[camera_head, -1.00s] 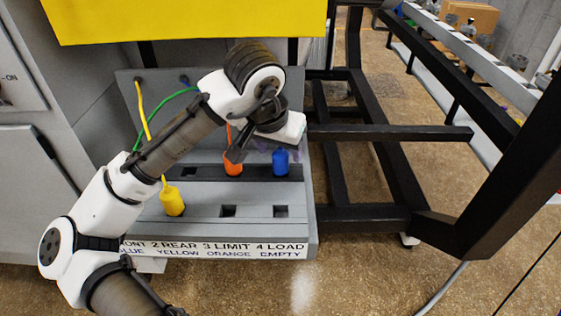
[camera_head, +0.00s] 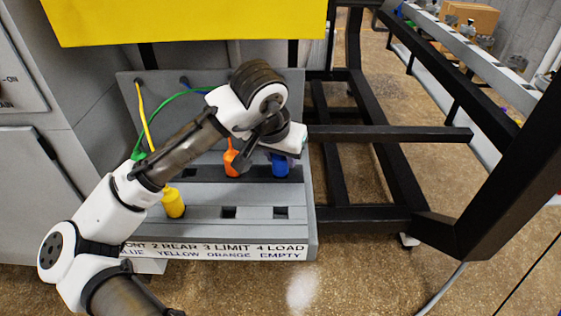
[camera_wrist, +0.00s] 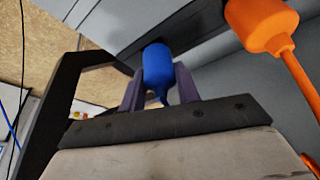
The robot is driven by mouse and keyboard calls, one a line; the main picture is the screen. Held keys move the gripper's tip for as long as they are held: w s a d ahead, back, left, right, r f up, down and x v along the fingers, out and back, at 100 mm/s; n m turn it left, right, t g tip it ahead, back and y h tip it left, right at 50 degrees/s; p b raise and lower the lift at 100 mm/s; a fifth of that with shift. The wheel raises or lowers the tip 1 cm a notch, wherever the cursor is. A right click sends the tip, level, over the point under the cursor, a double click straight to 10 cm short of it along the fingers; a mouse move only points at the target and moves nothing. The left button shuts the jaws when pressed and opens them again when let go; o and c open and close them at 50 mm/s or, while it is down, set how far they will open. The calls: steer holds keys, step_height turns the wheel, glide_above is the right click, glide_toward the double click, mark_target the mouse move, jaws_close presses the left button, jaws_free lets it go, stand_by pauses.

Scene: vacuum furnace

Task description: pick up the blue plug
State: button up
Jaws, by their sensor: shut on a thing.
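The blue plug (camera_head: 281,167) sits at the right end of the dark rear strip of the grey panel, its upper part hidden by my gripper. In the wrist view the blue plug (camera_wrist: 158,68) stands between my two purple-grey fingers. My gripper (camera_wrist: 160,88) is shut on it, with one finger on each side. In the head view my gripper (camera_head: 290,155) is over the plug from above, its fingers mostly hidden.
An orange plug (camera_head: 231,162) stands just left of the blue one; it also shows in the wrist view (camera_wrist: 262,25). A yellow plug (camera_head: 173,203) is at the front left, beside empty square sockets (camera_head: 229,212). A green cable (camera_head: 160,108) runs behind my arm. A black frame (camera_head: 390,132) stands to the right.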

steer(key=shift+r, duration=0.1)
step_height(320, 180, up, 10)
steer(key=shift+f, duration=0.15)
